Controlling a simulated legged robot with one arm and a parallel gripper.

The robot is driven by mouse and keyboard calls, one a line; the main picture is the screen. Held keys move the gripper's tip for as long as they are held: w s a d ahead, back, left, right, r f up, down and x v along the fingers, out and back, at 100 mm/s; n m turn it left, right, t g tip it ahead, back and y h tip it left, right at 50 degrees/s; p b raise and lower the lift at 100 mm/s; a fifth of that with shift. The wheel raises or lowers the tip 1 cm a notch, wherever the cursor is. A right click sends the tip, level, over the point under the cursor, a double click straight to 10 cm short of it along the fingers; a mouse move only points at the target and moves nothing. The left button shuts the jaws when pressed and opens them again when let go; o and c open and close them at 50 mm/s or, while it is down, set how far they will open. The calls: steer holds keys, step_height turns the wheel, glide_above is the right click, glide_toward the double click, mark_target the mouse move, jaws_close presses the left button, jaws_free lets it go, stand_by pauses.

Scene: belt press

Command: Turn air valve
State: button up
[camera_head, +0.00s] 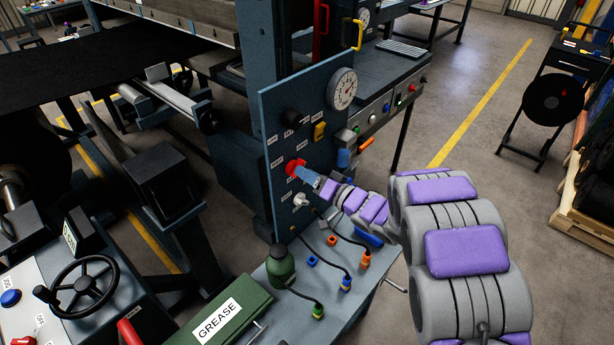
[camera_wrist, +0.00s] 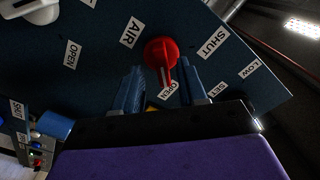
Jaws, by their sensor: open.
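The red air valve knob (camera_head: 294,166) is on the blue upright panel (camera_head: 272,133). In the wrist view the knob (camera_wrist: 160,53) sits beside an AIR label (camera_wrist: 132,31), with a SHUT label (camera_wrist: 214,41) to its upper right and an OPEN label (camera_wrist: 168,91) just below. A white line on its handle points down toward that OPEN label. My gripper (camera_head: 309,176) is at the panel, right at the knob. In the wrist view its blue fingers (camera_wrist: 160,82) are apart, on either side of the handle's lower end. I see no clear contact.
A white knob (camera_head: 301,200) sits below the valve and a black knob (camera_head: 291,118) above it. A pressure gauge (camera_head: 342,89) is at the panel's upper right. Below stand a green bottle (camera_head: 281,267) and a green grease box (camera_head: 222,317). Open floor lies to the right.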

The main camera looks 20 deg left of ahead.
steer(key=shift+a, duration=0.45)
steer(key=shift+c, duration=0.3)
steer(key=shift+d, duration=0.1)
jaws_close()
